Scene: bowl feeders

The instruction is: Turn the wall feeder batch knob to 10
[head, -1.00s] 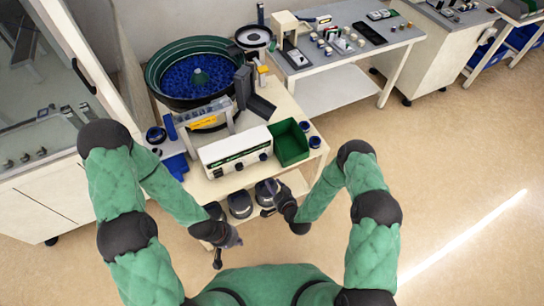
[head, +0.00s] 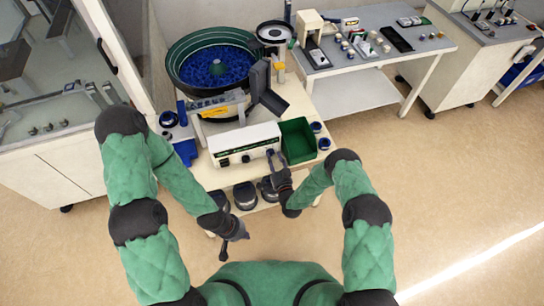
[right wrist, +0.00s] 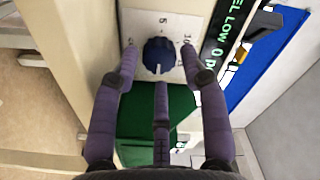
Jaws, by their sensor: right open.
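The wall feeder's white control box (head: 245,143) stands on the front of the bench. Its blue batch knob (right wrist: 158,55) shows in the right wrist view, on a white dial with 0 at left, 5 at top and 10 at right. I cannot make out where the knob points. My right gripper (right wrist: 160,66) is open, its fingertips on either side of the knob; contact is unclear. In the head view the right gripper (head: 274,162) is at the box's right end and hides the knob. My left gripper (head: 236,236) hangs below, away from the box; its jaws are too small to judge.
A green bin (head: 297,141) stands just right of the box. The bowl feeder (head: 213,65) with blue parts is behind. Dark round items (head: 245,196) sit on the shelf below. Floor to the right is clear.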

